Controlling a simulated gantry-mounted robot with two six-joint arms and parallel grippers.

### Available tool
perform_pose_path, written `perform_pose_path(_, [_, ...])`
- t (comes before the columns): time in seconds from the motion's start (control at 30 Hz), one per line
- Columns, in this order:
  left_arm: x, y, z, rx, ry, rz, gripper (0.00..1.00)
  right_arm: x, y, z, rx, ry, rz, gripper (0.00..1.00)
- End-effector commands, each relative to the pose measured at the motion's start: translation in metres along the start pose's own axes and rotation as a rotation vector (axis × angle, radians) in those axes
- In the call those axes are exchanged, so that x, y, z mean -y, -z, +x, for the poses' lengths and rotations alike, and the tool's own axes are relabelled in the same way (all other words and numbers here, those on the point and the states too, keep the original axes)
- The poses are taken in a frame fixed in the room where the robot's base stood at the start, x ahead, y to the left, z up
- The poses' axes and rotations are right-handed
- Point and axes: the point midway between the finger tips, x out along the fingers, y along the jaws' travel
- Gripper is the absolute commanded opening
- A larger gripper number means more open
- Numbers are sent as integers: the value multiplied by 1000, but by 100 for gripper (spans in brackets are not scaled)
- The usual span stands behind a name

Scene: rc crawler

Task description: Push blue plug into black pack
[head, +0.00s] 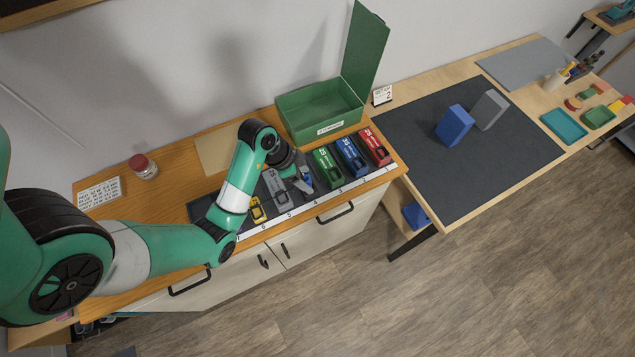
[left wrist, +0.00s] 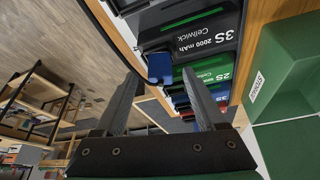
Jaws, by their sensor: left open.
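The black pack (left wrist: 205,38), printed 3S 2000 mAh Cellwick, shows in the left wrist view; in the head view my arm mostly covers it. The blue plug (left wrist: 160,67) is at the near end of the black pack, and a bit of blue also shows by my gripper in the head view. How deep the plug sits in the pack I cannot tell. My left gripper (head: 303,183) is open, its two fingers apart, with the plug just beyond and between the fingertips in the left wrist view. My right gripper is not in view.
Green (head: 327,166), blue (head: 351,157) and red (head: 375,146) packs stand to the right in a row. Grey (head: 278,187) and yellow (head: 258,211) packs are to the left. An open green box (head: 318,112) stands behind. The right table's dark mat (head: 440,180) has free room.

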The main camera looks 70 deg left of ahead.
Motion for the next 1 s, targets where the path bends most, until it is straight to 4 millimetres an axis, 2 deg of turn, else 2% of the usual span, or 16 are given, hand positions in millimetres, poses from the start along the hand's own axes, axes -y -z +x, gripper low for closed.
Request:
perform_pose_path(0.13, [2, -8, 14, 1, 3, -10, 72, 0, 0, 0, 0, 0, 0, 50])
perform_pose_path(0.37, [3, -8, 16, -1, 5, -10, 71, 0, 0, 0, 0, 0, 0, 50])
perform_pose_path(0.7, [3, -8, 15, -1, 5, -9, 10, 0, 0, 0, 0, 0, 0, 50])
perform_pose_path(0.77, [3, -8, 15, -1, 5, -9, 0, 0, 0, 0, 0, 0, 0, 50])
perform_pose_path(1.0, [3, -8, 15, -1, 5, -9, 0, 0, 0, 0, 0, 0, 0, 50])
